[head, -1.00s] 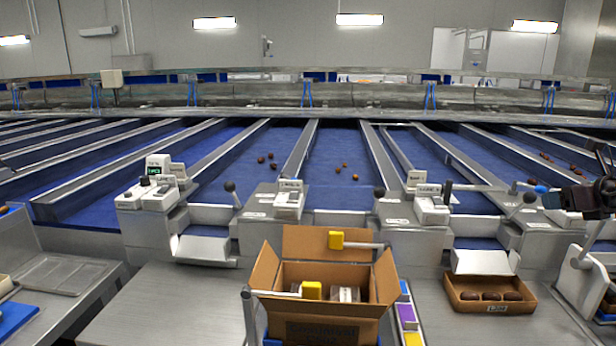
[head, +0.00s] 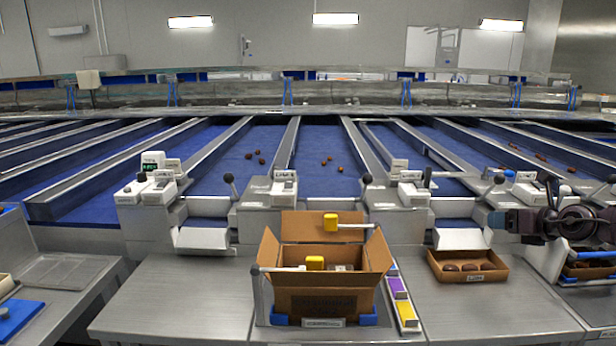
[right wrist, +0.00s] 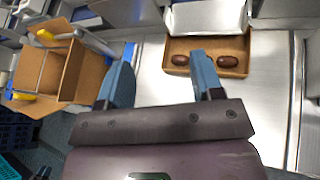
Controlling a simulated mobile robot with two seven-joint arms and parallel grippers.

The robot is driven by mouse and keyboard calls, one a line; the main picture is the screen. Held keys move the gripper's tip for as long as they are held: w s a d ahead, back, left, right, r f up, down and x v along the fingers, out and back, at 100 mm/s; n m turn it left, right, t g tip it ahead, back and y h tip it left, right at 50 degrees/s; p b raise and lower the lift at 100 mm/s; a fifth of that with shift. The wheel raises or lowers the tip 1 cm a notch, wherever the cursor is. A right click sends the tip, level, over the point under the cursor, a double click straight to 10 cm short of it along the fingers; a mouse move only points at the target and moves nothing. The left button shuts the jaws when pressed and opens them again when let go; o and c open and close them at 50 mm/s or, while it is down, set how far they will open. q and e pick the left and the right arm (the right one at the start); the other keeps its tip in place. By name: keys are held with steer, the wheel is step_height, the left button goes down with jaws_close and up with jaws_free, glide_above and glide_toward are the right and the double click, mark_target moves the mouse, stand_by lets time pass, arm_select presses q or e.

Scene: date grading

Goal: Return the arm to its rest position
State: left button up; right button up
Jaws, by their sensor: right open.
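My right gripper (head: 497,220) comes in from the right edge of the head view, above and to the right of a small open cardboard tray (head: 490,275) holding several dark dates. In the right wrist view its two blue fingers (right wrist: 163,78) are spread with nothing between them. The tray (right wrist: 205,43) lies beyond the fingertips there, with two dates showing. My left gripper is not in view.
A larger open cardboard box (head: 325,302) stands on the steel bench (head: 165,305), with yellow-ended arms at its flaps. Lever stations and blue belts (head: 225,165) with scattered dates lie behind. The bench left of the box is clear.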

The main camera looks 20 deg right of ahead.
steer(key=s+a+f+m+h, duration=0.2)
steer(key=s+a+f+m, duration=0.4)
steer(key=a+f+m, duration=0.35)
steer(key=s+a+f+m+h, duration=0.3)
steer(key=s+a+f+m, duration=0.3)
steer(key=a+f+m, duration=0.4)
steer(key=s+a+f+m+g+y, duration=0.25)
steer(key=s+a+m+g, duration=0.25)
steer(key=s+a+m, duration=0.45)
steer(key=s+a+f+m+g+y, duration=0.1)
steer(key=s+a+f+m+g, duration=0.35)
steer(key=s, duration=0.75)
steer(key=w+a+f+t, duration=0.2)
steer(key=w+f+t, duration=0.5)
steer(key=f, duration=0.1)
steer(key=shift+f+y, duration=0.35)
steer(key=shift+f, duration=0.05)
steer(key=shift+n+t, duration=0.25)
